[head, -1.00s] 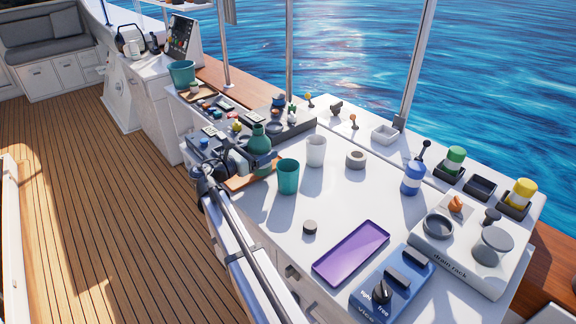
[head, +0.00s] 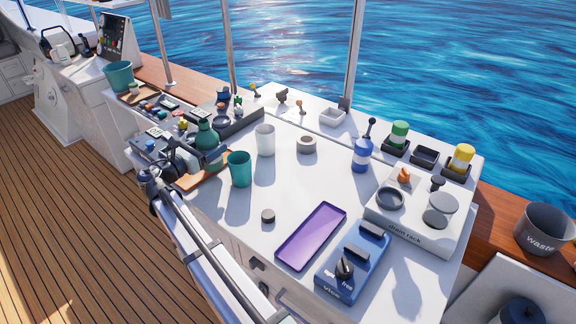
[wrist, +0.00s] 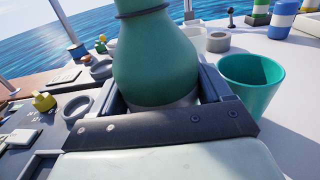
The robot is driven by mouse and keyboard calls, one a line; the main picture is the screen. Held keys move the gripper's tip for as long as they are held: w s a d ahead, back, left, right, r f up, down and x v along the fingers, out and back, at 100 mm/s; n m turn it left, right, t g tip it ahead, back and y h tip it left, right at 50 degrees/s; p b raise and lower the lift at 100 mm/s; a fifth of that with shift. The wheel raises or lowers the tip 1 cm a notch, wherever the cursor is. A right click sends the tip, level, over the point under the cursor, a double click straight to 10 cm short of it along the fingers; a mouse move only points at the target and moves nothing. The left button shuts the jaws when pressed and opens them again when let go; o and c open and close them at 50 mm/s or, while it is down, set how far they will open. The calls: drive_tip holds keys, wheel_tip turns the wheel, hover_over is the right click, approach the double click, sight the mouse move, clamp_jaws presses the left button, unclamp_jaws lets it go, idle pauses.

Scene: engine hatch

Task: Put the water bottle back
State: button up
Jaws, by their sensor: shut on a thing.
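My gripper (head: 203,160) is shut on a dark green bottle (head: 206,136) with a narrow neck, at the left part of the white counter. In the wrist view the jaws (wrist: 165,105) are either side of the lower part of the green bottle (wrist: 155,55), which is upright. I cannot tell whether its base touches anything. A blue-and-white bottle (head: 361,156) stands loose on the counter. Behind it at the right, a green-topped bottle (head: 398,134) and a yellow-topped bottle (head: 461,157) sit in dark holders, with an empty dark holder (head: 425,156) between them.
A teal cup (head: 240,169) stands just right of my gripper, with a white cup (head: 265,140) and grey ring (head: 306,145) beyond. A purple tray (head: 311,236), blue vice (head: 353,262) and drain rack (head: 413,226) are nearer. The counter's middle is clear. A waste bin (head: 543,229) is far right.

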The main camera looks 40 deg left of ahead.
wheel_tip(320, 180, up, 12)
drive_tip(key=w+d+m+h, duration=0.1)
drive_tip(key=w+d, duration=0.9)
drive_tip(key=d, duration=0.4)
drive_tip(key=w+d+m+h, duration=0.1)
drive_tip(key=w+d+h, duration=0.1)
drive_tip(key=w+d, duration=1.05)
drive_tip(key=shift+s+d+f, duration=0.25)
drive_tip(key=shift+s+f, duration=0.05)
drive_tip(key=shift+f, duration=2.2)
drive_tip(key=shift+s+d+f, duration=0.3)
drive_tip(key=shift+f, duration=2.15)
drive_tip(key=shift+s+d+f, duration=0.25)
drive_tip(key=shift+s+f, duration=0.05)
drive_tip(key=shift+f, duration=2.2)
drive_tip(key=shift+f, duration=0.15)
drive_tip(key=o, duration=1.2)
drive_tip(key=shift+o, duration=0.2)
